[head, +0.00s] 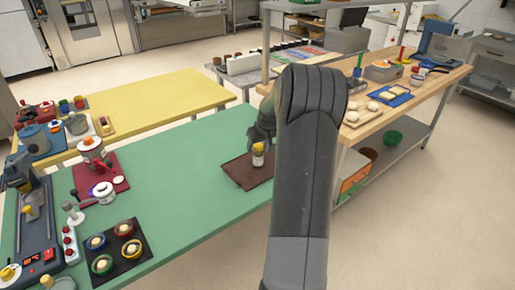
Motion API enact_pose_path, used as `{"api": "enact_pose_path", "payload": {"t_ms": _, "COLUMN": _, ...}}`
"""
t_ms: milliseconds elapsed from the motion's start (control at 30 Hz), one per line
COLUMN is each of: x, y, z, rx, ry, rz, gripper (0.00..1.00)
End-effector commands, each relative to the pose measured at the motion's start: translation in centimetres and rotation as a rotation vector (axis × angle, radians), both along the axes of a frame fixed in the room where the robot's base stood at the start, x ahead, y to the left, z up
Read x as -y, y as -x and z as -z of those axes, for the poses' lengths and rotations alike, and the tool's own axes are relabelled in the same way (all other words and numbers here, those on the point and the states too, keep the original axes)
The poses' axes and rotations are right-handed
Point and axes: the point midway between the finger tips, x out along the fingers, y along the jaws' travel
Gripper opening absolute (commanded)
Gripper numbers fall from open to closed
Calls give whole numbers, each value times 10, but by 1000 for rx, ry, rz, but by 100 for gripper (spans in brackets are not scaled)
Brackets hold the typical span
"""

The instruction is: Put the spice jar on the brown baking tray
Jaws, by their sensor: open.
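The spice jar (258,158), small with a yellow-orange lid and a pale label, is upright at the brown baking tray (237,172). It appears to stand on the tray, toward its right side. The tray lies flat on the green table near its right end. My gripper (259,142) is open, right at the top of the jar. My own arm hides part of the gripper and the tray's right edge. I cannot tell whether the fingers touch the jar.
The green table (180,160) is bare left of the tray. Farther left are a red mat (115,165) with pots, a black tray (118,270) with several bowls, and a power strip (70,245). A wooden counter (385,115) with trays and dough stands right.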

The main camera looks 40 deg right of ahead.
Motion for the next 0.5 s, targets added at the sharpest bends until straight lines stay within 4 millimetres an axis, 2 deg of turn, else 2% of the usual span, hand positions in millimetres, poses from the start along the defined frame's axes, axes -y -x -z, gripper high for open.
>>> {"api": "enact_pose_path", "payload": {"t_ms": 33, "x": 0, "y": 4, "z": -12, "rx": 3, "ry": 3, "rz": 1, "gripper": 60}}
{"api": "enact_pose_path", "payload": {"t_ms": 200, "x": -2, "y": 19, "z": -45, "rx": 2, "ry": 3, "rz": 2, "gripper": 60}}
{"api": "enact_pose_path", "payload": {"t_ms": 400, "x": -5, "y": 31, "z": -72, "rx": 1, "ry": 1, "rz": -1, "gripper": 60}}
{"api": "enact_pose_path", "payload": {"t_ms": 500, "x": -6, "y": 35, "z": -79, "rx": 0, "ry": 0, "rz": -1, "gripper": 60}}
